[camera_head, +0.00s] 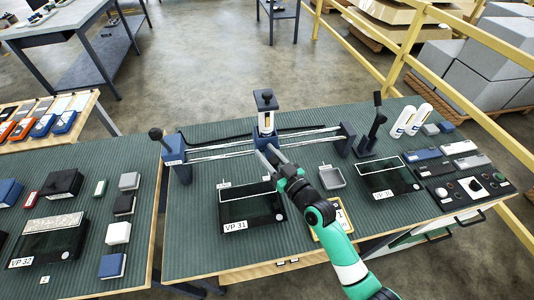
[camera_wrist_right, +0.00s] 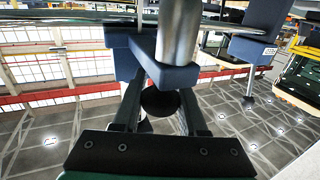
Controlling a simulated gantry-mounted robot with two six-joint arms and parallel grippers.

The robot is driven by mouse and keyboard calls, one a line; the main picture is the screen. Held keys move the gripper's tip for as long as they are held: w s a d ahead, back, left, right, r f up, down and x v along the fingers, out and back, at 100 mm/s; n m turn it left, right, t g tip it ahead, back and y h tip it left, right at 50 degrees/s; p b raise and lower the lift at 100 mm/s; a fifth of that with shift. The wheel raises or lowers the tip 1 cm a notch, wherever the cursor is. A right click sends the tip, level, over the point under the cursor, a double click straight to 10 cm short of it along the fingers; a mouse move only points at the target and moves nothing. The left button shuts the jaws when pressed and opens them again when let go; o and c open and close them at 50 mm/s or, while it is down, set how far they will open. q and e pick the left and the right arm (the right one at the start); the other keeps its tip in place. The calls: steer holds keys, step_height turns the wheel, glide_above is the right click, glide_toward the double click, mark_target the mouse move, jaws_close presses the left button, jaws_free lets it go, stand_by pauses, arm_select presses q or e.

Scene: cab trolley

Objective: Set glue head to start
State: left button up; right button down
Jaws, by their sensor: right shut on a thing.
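The glue head (camera_head: 266,124) is a blue and white block with a dark top. It sits on twin metal rails (camera_head: 215,150), near the middle of their length. My right gripper (camera_head: 268,157) reaches it from the front and is shut on it. In the right wrist view the gripper (camera_wrist_right: 160,95) has its fingers at a blue part of the head (camera_wrist_right: 170,75), below a metal cylinder (camera_wrist_right: 178,30). The exact contact is partly hidden. My left gripper is not in view.
A blue end block (camera_head: 174,152) with a black-knobbed lever stands at the rails' left end. A black lever (camera_head: 376,120) stands right of the rails. Dark trays marked VP 31 (camera_head: 235,226) and VP 3-something (camera_head: 395,195) lie in front.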

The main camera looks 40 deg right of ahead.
steer(key=shift+c, duration=2.2)
jaws_free()
steer(key=shift+s, duration=0.15)
steer(key=shift+s, duration=0.35)
steer(key=s+a, duration=0.1)
steer(key=s, duration=0.9)
steer(key=shift+s+a+p, duration=0.2)
steer(key=shift+s+p, duration=0.1)
steer(key=shift+p, duration=0.15)
